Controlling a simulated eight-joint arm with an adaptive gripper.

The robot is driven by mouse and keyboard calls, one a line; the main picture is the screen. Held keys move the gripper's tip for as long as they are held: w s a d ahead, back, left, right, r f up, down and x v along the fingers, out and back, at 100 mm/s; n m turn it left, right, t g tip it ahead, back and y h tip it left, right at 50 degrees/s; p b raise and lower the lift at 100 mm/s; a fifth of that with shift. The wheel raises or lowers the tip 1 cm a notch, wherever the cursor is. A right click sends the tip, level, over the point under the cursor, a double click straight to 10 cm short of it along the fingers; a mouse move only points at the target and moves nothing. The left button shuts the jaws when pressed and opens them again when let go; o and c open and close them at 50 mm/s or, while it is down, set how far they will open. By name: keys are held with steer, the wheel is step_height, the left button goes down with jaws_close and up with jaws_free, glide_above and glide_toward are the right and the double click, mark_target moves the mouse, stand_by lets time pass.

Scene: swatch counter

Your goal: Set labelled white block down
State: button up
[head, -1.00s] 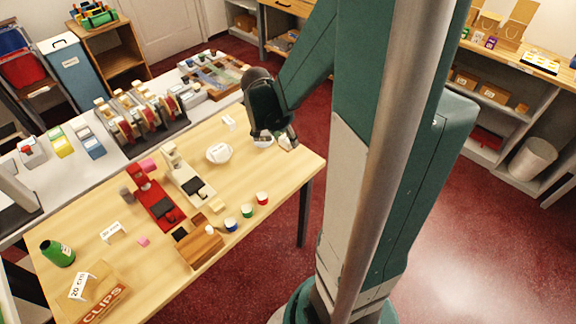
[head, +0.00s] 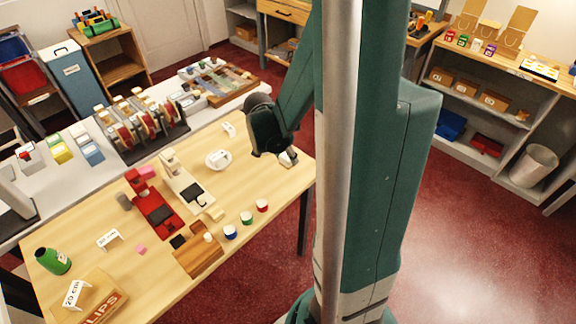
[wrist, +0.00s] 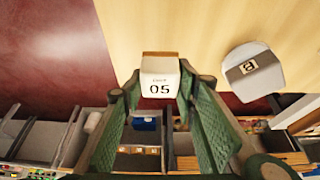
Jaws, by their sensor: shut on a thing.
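The white block labelled 05 (wrist: 160,88) is between my gripper's fingertips (wrist: 160,80) in the wrist view, its label facing the camera. A brown strip shows along its far side. In the head view, my gripper (head: 283,156) is over the right back corner of the wooden table (head: 275,185), with the white block (head: 288,159) showing small at its tip. My gripper is shut on the block. I cannot tell whether the block touches the tabletop.
A round white dish with a dark-marked label (head: 218,159) is left of my gripper. Red (head: 262,206), green (head: 247,218) and blue (head: 230,232) cups stand nearer the front. The table edge and red floor (wrist: 60,50) are close beside the block.

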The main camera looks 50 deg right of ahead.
mark_target(288, 164)
steer(key=shift+f, duration=0.15)
steer(key=shift+f+b, duration=0.55)
steer(key=shift+f, duration=1.5)
steer(key=shift+f, duration=0.15)
steer(key=o, duration=0.8)
steer(key=shift+p+v, duration=1.4)
steer(key=shift+v, duration=4.8)
steer(key=shift+a, duration=0.1)
